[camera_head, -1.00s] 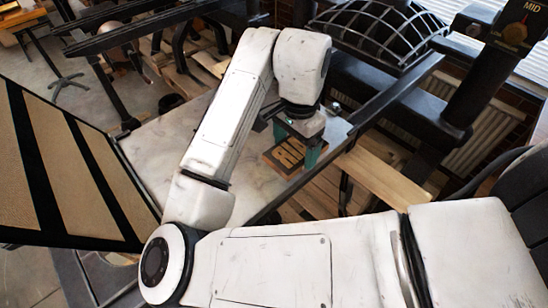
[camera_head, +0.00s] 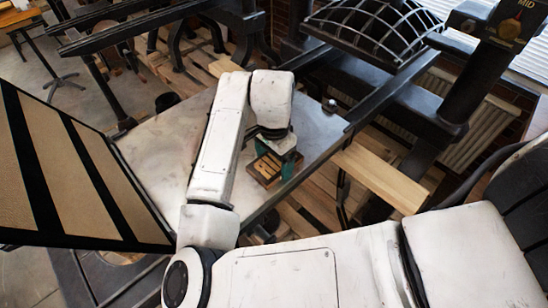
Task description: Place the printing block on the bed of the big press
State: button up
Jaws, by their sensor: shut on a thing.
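The printing block (camera_head: 266,171) is a small brown wooden block with dark raised or cut shapes on its face. My gripper (camera_head: 277,163) has teal fingers and is shut on the block, pointing down. The bed of the big press (camera_head: 165,142) is a broad pale grey slab under and around my arm. The block shows over the bed's near right part, close to its right edge. I cannot tell whether it touches the bed or hangs just above it. My white forearm hides part of the bed's middle.
A tan-and-black striped frame (camera_head: 85,170) stands tilted at the bed's left. A dark rail (camera_head: 320,155) runs along the right edge, with a wooden plank (camera_head: 378,177) beyond. A black caged dome (camera_head: 370,32) stands at the back right. The bed's left part is clear.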

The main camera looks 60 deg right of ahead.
aim_at(274, 162)
jog(key=shift+f, duration=0.2)
jog(key=o, duration=1.1)
jog(key=shift+r, duration=0.15)
notch_tip(274, 162, up, 12)
jog(key=shift+r, duration=0.1)
